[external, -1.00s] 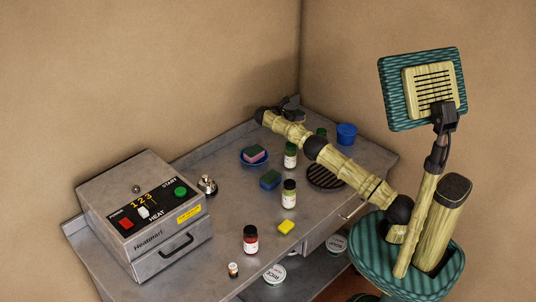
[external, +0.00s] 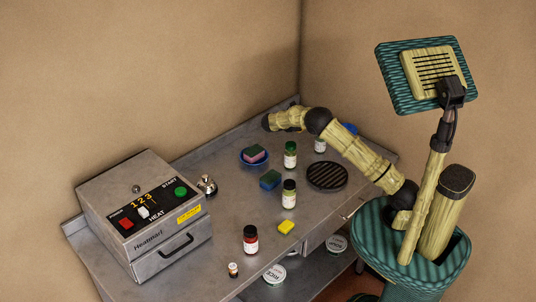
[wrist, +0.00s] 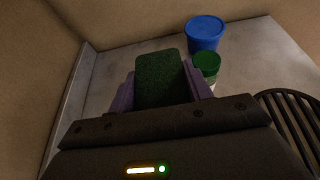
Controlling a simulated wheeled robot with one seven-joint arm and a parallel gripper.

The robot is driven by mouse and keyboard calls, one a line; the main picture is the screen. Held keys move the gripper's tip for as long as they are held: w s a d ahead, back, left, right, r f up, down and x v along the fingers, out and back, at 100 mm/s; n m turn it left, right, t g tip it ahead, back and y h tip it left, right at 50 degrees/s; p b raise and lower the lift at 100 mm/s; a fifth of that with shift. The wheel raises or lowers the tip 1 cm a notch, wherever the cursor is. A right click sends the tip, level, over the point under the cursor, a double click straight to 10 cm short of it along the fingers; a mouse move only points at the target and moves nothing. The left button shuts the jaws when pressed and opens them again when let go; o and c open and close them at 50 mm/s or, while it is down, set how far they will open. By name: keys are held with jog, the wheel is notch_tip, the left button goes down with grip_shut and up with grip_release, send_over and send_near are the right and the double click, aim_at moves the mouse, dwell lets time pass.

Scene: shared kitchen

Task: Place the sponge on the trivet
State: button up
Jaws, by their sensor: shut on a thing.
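The trivet (external: 327,177) is a dark round slatted disc on the right part of the counter, with nothing on it. Its edge also shows at the right of the wrist view (wrist: 290,95). My gripper (wrist: 160,82) is shut on a dark green block, which looks like the sponge (wrist: 160,68), held between purple fingers. The trivet lies to the right of the held sponge in the wrist view. In the external view my arm hides the gripper and the held sponge. Only the sponge's green face shows clearly.
A green-lidded jar (wrist: 207,65) and a blue tub (wrist: 205,35) stand close to the held sponge's right. Another sponge (external: 255,152) sits on a blue dish; a blue sponge (external: 270,180), yellow block (external: 286,227) and bottles stand left of the trivet. Walls border the back.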

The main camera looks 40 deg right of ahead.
jog(key=s+a+n+t+p, duration=0.3)
jog(key=s+a+p, duration=0.3)
jog(key=s, duration=0.6)
jog(key=n+t+y+p, duration=0.1)
jog(key=t+p, duration=0.1)
send_over(323, 178)
jog(key=shift+w+f, duration=0.15)
jog(key=shift+f+p, duration=0.6)
jog(key=shift+f, duration=2.3)
jog(key=shift+f+p, duration=0.5)
jog(key=shift+f, duration=1.6)
jog(key=shift+f, duration=0.1)
